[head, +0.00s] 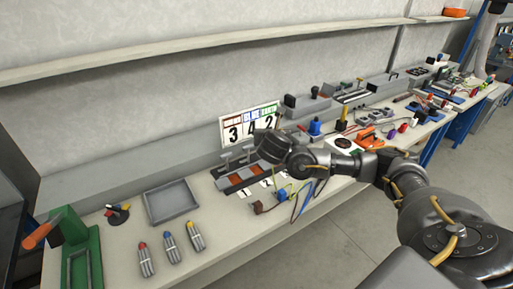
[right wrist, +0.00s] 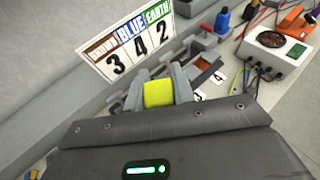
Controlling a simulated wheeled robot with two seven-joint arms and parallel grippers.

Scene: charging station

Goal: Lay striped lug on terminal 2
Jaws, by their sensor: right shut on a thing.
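My right gripper (right wrist: 158,88) is shut on a yellow-green piece (right wrist: 158,94), which I take to be the striped lug; its stripes are not clear. In the head view my right gripper (head: 268,146) is over the far side of the terminal block (head: 222,184), and the held piece is hidden there. The block has orange-brown strips and white number cards in front. In the right wrist view the cards 3 (right wrist: 197,97) and 4 (right wrist: 218,77) show; terminal 2 cannot be made out. My left gripper is not in view.
A sign (head: 249,124) behind the block reads 3, blue 4, earth 2. Coloured wires (head: 303,196) lie right of the block. A grey tray (head: 171,201), several capped cylinders (head: 170,248) and a green fixture (head: 82,250) stand to the left. A meter (right wrist: 277,43) stands right.

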